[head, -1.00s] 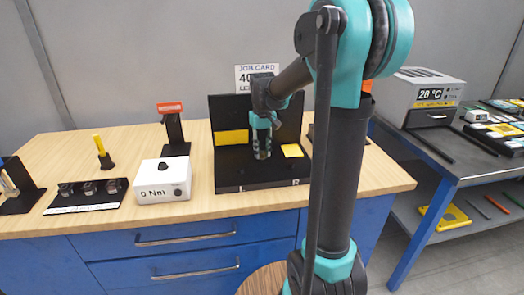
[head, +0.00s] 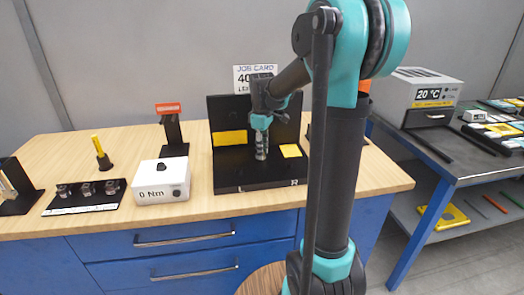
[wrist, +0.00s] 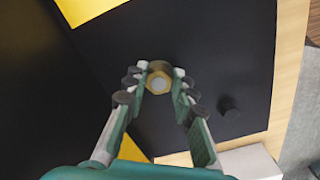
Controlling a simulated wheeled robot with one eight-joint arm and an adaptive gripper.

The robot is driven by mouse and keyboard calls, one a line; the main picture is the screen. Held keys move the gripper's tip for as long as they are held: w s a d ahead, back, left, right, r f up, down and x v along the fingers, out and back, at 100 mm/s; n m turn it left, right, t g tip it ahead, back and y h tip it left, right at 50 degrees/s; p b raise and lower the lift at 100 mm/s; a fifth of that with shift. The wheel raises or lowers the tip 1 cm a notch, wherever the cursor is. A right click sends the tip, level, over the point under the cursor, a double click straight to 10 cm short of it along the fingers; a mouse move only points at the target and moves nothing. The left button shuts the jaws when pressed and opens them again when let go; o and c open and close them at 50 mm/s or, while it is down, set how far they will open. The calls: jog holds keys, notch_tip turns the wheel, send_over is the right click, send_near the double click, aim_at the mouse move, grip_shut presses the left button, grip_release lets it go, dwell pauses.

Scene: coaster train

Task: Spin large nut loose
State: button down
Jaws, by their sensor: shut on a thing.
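My gripper (head: 261,152) points down over the black fixture (head: 225,181) on the wooden bench. In the wrist view its two fingers (wrist: 159,83) are shut on the large nut (wrist: 151,69), a brass-coloured ring with a pale round centre. The fingertips sit on either side of it, and part of its rim is hidden by them. In the head view the nut is too small and too covered to make out. I cannot tell how far the nut is threaded.
A short dark peg (wrist: 229,106) stands to the right of the nut. The fixture has a black back wall and yellow patches (head: 290,151).

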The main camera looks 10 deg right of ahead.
jog(key=shift+n, duration=0.3)
dwell(0.4)
jog(key=c, duration=1.2)
grip_release()
jog(key=shift+r, duration=0.1)
notch_tip(320, 180, up, 12)
jog(key=shift+f, duration=0.1)
